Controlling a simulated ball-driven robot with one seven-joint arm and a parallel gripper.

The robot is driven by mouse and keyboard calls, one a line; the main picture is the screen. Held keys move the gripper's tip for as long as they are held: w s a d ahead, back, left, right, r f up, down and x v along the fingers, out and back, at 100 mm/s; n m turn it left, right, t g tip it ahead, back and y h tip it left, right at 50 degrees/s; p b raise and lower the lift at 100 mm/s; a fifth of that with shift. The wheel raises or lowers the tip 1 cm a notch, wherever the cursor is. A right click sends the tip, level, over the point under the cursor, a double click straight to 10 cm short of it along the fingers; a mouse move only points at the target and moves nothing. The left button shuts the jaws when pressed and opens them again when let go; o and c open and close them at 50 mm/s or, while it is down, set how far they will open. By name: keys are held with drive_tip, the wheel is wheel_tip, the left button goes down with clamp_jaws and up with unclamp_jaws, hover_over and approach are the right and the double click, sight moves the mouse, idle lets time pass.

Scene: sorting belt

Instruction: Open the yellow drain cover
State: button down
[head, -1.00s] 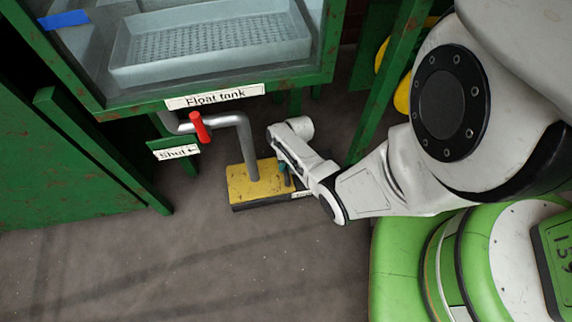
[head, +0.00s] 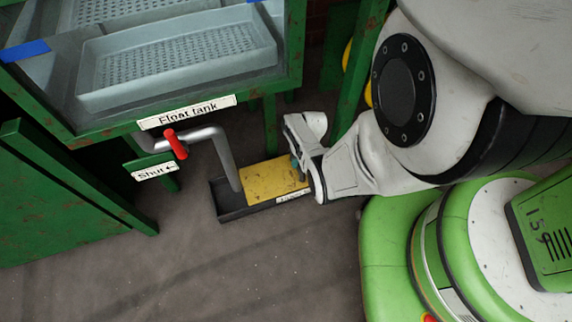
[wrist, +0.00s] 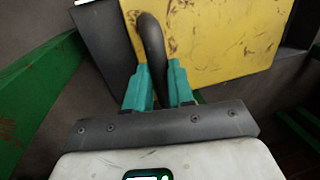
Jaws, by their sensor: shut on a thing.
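The yellow drain cover (head: 268,181) lies shifted to the right on its dark floor drain box (head: 229,207). The left part of the box is uncovered, and the pipe's lower end comes down there. In the wrist view the worn yellow cover (wrist: 225,40) fills the top right. My gripper (head: 297,164) is at the cover's right end. In the wrist view its teal fingers (wrist: 158,88) are shut on the cover's dark handle (wrist: 151,42). A white label on the drain's front edge is partly hidden by my arm.
A grey pipe (head: 222,155) with a red valve handle (head: 176,144) runs down from the float tank (head: 180,60). A "Shut" sign (head: 155,172) hangs at left. Green posts stand close behind my gripper. The floor in front is clear.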

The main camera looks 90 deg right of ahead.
drive_tip(key=shift+s+d, duration=0.1)
drive_tip(key=shift+s, duration=0.05)
drive_tip(key=c, duration=1)
unclamp_jaws()
drive_tip(key=shift+o, duration=0.2)
wheel_tip(320, 180, up, 11)
drive_tip(key=s+p, duration=0.2)
drive_tip(key=p, duration=0.4)
drive_tip(key=shift+d+f+p, duration=0.2)
drive_tip(key=shift+d+p, duration=0.1)
drive_tip(key=shift+d, duration=0.05)
